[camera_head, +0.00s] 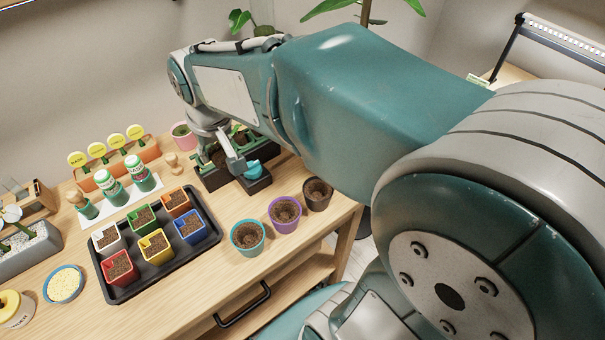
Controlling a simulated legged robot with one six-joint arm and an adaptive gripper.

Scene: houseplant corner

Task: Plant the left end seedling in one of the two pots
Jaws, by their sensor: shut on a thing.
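My gripper (232,163) points down at a dark seedling tray (258,185) at the back of the bench. It is shut on a seedling, mostly hidden behind the fingers and wrist. Green leaves and brown soil show beside the gripper; I cannot tell which seedling it is or whether it is clear of the tray. In front of the tray stand a teal pot (247,247), a purple pot (285,223) and a dark brown pot (318,203) in a slanting row. All three hold soil and show no plant.
A black tray (127,289) holds several coloured soil-filled pots left of the row. Green-labelled bottles (139,174), a planter with yellow round signs (152,150), a pink pot (184,137) and a blue-rimmed dish (63,285) stand around. The bench's right edge is close to the brown pot.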

